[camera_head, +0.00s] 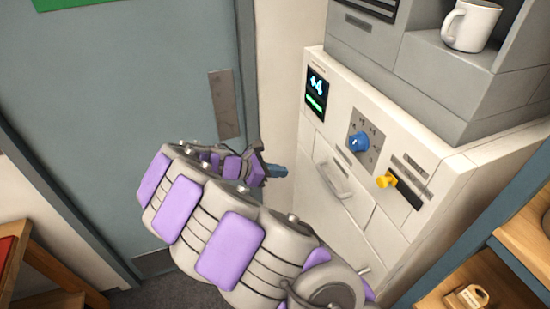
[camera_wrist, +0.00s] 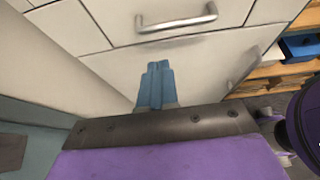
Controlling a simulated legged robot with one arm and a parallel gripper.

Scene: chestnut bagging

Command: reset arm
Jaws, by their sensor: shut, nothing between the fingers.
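My gripper (camera_head: 278,171) is at the end of my purple and grey arm, in front of the white cabinet machine. Its blue fingers (camera_wrist: 158,82) are together in the wrist view, with nothing between them. They point at a white drawer front (camera_wrist: 180,65) below a metal handle (camera_wrist: 177,20). In the head view the fingertips are to the left of the drawer handle (camera_head: 335,180), and I cannot tell the exact gap to the cabinet.
A white mug (camera_head: 471,25) stands in the grey unit above. A grey-blue door (camera_head: 140,80) is at the left. Wooden shelves (camera_head: 525,215) stand at the right.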

